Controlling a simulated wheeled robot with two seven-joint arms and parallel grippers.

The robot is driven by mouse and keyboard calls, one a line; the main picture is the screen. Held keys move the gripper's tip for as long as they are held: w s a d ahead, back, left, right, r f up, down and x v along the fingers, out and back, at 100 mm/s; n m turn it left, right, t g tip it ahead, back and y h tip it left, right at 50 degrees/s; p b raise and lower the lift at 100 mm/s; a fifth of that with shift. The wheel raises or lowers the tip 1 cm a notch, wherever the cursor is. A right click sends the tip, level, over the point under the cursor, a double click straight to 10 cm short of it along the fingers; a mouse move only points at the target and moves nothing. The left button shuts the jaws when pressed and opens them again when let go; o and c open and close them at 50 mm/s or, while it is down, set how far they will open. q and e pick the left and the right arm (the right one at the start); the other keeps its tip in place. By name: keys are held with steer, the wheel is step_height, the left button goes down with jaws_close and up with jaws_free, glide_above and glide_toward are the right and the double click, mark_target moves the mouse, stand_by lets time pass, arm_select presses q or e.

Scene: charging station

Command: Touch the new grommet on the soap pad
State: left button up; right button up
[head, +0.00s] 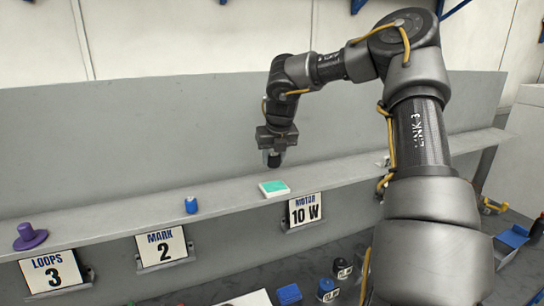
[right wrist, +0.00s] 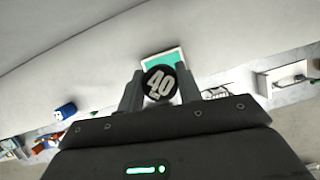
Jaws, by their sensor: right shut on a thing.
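My right gripper (head: 272,148) is shut on a black round piece marked 40 (right wrist: 160,84), which looks like the grommet. In the head view the piece (head: 273,159) shows as a dark stub below the fingers, upright above the shelf. The soap pad (head: 274,188), a white block with a green top, lies on the shelf below and beside the gripper. In the right wrist view the pad (right wrist: 163,57) shows just beyond the grommet, partly hidden by it. A gap shows between grommet and pad in the head view. My left gripper is not in view.
The narrow grey shelf (head: 235,201) carries a blue bottle-like piece (head: 191,205) and a purple flanged piece (head: 30,237) to the left. Number cards hang on its front. A grey panel (head: 180,130) stands behind. Several small items lie on the lower surface.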

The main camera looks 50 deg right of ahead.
mark_target(273, 184)
steer(key=shift+s+d+f, duration=0.2)
steer(key=shift+f, duration=0.25)
step_height(273, 184, down, 4)
steer(key=shift+w+a+r+b, duration=0.15)
steer(key=shift+r+b, duration=0.1)
steer(key=shift+b, duration=0.9)
steer(key=shift+f+b, duration=0.4)
steer(key=shift+f, duration=0.35)
steer(key=shift+f+b, duration=0.6)
stand_by(0.6)
steer(key=shift+r, duration=0.1)
steer(key=shift+r+p, duration=0.7)
steer(key=shift+r, duration=0.25)
steer(key=shift+r+p, duration=1.5)
steer(key=shift+r, duration=1.05)
